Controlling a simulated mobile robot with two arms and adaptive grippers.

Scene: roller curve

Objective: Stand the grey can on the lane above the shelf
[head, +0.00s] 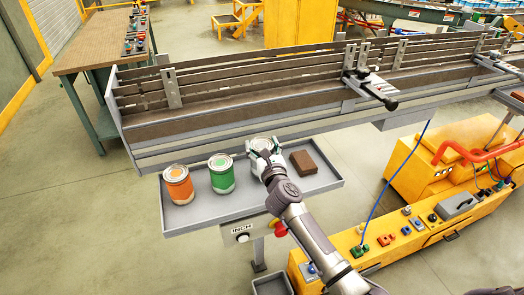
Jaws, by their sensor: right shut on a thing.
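The grey can (263,142) is at the back of the grey shelf (205,218), with its light round lid showing. My right gripper (264,156) is shut on it from the front and hides most of its side. The can looks upright; I cannot tell whether its base touches the shelf. The lane (200,122) is a long brown strip between grey walls and rails, behind and above the shelf. My left gripper is not in view.
A green can (222,175) and an orange can (177,186) stand on the shelf left of my gripper. A brown block (303,162) lies to the right. Rail brackets (172,88) and a black-handled clamp (372,88) stand along the lane.

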